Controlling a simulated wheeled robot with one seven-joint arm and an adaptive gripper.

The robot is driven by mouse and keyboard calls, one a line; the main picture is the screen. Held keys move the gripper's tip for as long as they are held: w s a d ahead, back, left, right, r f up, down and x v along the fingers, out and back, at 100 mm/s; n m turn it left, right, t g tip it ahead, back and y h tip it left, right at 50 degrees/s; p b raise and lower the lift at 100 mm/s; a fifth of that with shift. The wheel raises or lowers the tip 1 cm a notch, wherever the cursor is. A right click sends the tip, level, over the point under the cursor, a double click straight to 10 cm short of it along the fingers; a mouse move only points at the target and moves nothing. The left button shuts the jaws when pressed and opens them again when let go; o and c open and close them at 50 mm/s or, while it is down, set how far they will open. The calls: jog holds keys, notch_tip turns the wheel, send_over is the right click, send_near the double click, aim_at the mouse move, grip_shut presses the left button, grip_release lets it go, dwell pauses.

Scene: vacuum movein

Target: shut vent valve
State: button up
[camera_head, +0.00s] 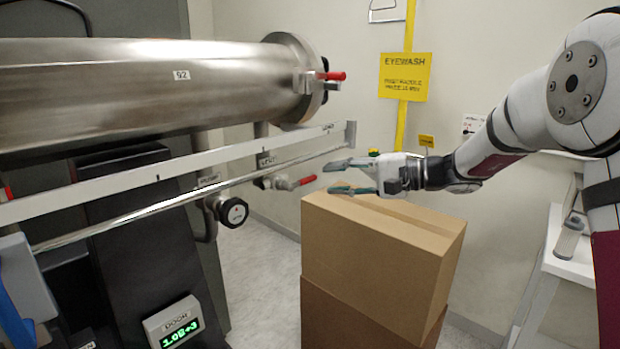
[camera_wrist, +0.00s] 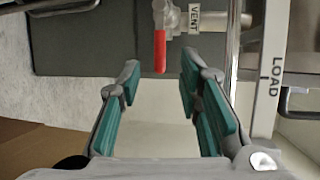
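The vent valve (camera_head: 265,182) is a small metal valve below the large steel cylinder, with a VENT label by it. Its red lever (camera_head: 302,182) points right, toward my gripper (camera_head: 338,176). In the wrist view the red lever (camera_wrist: 160,50) points down toward me, across the line of its pipe (camera_wrist: 212,21). My gripper (camera_wrist: 160,68) is open and empty, its teal-padded fingers spread apart. The lever lies in line with the gap between the fingertips. In the head view a small gap shows between lever end and fingertips; the depth is hard to judge.
A steel cylinder (camera_head: 150,85) carries another red lever (camera_head: 331,76) at its end flange. A rail marked LOAD (camera_wrist: 270,75) passes close to my gripper's right side in the wrist view. Stacked cardboard boxes (camera_head: 375,255) stand under my gripper.

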aim_at(311, 180)
jog(key=p+x, duration=0.1)
jog(key=x, duration=0.6)
jog(key=shift+a, duration=0.15)
jog(key=shift+c, duration=0.4)
jog(key=shift+s, duration=0.1)
grip_shut()
